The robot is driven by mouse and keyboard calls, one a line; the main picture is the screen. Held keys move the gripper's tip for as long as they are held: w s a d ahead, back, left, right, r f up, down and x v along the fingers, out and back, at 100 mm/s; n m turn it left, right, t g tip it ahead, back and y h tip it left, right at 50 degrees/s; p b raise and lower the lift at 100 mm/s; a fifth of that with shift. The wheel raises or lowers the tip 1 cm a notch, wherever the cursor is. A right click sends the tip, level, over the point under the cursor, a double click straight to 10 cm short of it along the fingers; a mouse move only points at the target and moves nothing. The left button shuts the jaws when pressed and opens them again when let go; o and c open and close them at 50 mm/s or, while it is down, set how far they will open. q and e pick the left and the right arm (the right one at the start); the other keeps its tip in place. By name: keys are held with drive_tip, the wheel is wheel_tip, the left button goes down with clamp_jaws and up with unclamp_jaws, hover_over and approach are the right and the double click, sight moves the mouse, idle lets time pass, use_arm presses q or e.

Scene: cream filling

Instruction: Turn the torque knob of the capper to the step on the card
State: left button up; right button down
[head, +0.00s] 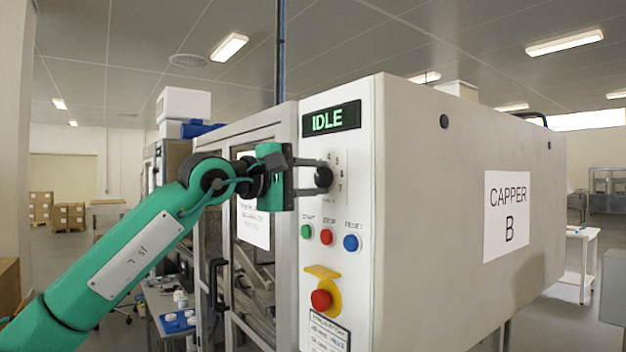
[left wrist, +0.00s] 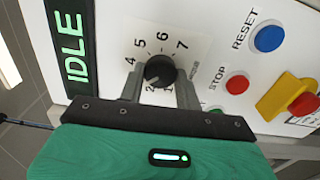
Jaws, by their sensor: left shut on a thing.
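The black torque knob (head: 323,178) is on the white front panel of the capper (head: 470,130), below the lit IDLE display. My left gripper (head: 308,176) is shut on the knob, one finger on each side of it. In the left wrist view, the knob (left wrist: 159,69) sits between the fingertips (left wrist: 160,82). The dial numbers 4, 5, 6 and 7 show around it; the lower numbers are partly covered. I cannot tell which number the knob points to. A white printed sheet (head: 254,222) hangs on the machine's door, partly behind my arm; its text is too small to read.
Below the knob are a green button (head: 306,231), a red stop button (head: 327,237) and a blue reset button (head: 351,243). Lower down is a red emergency button (head: 321,299) with a yellow guard. A CAPPER B sign (head: 507,215) is on the side wall.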

use_arm(q)
drive_tip(key=shift+m, duration=0.4)
use_arm(e)
drive_tip(key=shift+d, duration=0.2)
use_arm(q)
drive_tip(key=o, duration=1)
use_arm(e)
drive_tip(key=shift+a, duration=0.25)
drive_tip(key=shift+a, duration=0.1)
use_arm(q)
drive_tip(key=shift+s+a, duration=0.1)
drive_tip(key=b+v, duration=0.4)
drive_tip(key=v, duration=0.9)
drive_tip(key=shift+s+a, duration=0.2)
drive_tip(key=shift+a, duration=0.05)
use_arm(e)
drive_tip(key=w, duration=0.2)
drive_tip(key=w+f, duration=0.1)
drive_tip(key=w, duration=0.2)
drive_tip(key=shift+w+a+f, duration=0.15)
drive_tip(key=shift+w+a, duration=0.05)
drive_tip(key=shift+w, duration=0.05)
